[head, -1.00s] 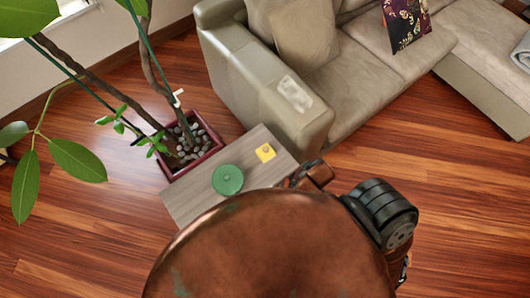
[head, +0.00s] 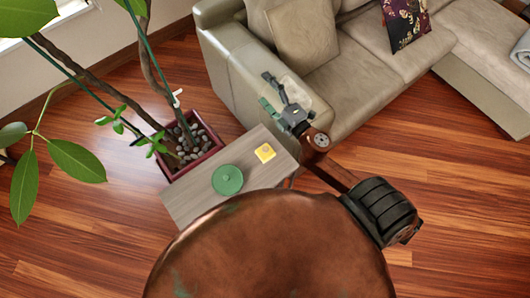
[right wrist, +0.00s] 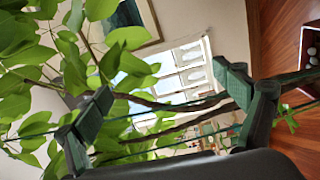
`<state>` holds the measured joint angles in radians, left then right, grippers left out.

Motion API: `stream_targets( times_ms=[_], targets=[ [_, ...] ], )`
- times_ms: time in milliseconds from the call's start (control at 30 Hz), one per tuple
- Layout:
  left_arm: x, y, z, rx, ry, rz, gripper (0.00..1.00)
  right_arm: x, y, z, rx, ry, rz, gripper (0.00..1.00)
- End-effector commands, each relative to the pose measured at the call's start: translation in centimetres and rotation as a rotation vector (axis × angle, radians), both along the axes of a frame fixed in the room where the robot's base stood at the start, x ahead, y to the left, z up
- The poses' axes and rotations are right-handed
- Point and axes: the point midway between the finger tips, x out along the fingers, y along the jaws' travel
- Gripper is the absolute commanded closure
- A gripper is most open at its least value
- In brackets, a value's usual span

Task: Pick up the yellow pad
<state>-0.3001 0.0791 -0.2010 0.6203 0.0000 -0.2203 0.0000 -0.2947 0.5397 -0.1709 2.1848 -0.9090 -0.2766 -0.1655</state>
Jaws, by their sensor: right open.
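The yellow pad (head: 265,152) is a small square lying on the right part of a narrow grey wooden table (head: 190,208). A round green lidded thing (head: 227,180) lies on the table to its left. My right gripper (head: 277,92) is open and empty, above and beyond the pad in the head view, in front of the sofa arm. In the right wrist view its two fingers (right wrist: 165,100) stand wide apart with only plant and window behind them; the pad is not seen there. My left gripper is not in view.
A beige sofa (head: 235,75) stands close behind the table. A potted plant (head: 190,150) with stones in a dark red planter borders the table's far left side, its stems and leaves reaching left. Wooden floor (head: 460,190) is clear at right.

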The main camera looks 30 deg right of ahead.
Motion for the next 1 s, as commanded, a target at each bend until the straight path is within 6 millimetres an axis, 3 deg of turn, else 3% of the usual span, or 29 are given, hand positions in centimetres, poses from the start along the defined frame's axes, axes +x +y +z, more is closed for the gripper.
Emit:
stream_targets(
  times_ms=[33,67,100,167,233,300,367,433,500,600,700,800,1000],
  targets=[
    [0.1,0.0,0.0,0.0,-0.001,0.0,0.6,0.3,3.4,1.4,-0.15,-0.059,0.124,0.1],
    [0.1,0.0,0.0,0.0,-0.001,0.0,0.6,0.1,5.5,1.8,-0.242,-0.092,0.201,0.1],
    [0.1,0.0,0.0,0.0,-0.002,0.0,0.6,-0.3,8.3,1.8,-0.37,-0.13,0.306,0.1],
    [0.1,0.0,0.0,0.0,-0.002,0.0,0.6,-1.4,12.0,0.7,-0.562,-0.17,0.462,0.1],
    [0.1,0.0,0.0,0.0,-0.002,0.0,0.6,-3.1,15.2,-2.1,-0.791,-0.194,0.644,0.1],
    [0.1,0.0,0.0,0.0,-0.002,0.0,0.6,-4.9,16.6,-6.2,-1.019,-0.187,0.821,0.1],
    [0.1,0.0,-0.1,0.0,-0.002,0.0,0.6,-6.3,16.2,-10.1,-1.206,-0.158,0.963,0.1],
    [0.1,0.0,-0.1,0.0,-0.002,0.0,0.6,-7.7,14.2,-14.2,-1.397,-0.099,1.108,0.1],
    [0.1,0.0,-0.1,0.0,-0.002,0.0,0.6,-8.6,11.3,-17.5,-1.559,-0.024,1.227,0.1],
    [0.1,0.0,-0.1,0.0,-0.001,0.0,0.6,-9.4,7.0,-20.5,-1.724,0.083,1.348,0.1],
    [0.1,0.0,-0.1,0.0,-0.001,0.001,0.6,-9.9,3.9,-21.9,-1.821,0.165,1.418,0.1],
    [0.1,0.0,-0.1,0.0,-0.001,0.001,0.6,-10.0,2.5,-22.8,-1.86,0.208,1.45,0.1],
    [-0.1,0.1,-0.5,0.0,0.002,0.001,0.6,-9.5,2.9,-24.8,-1.865,0.213,1.455,0.1]
  ],
)
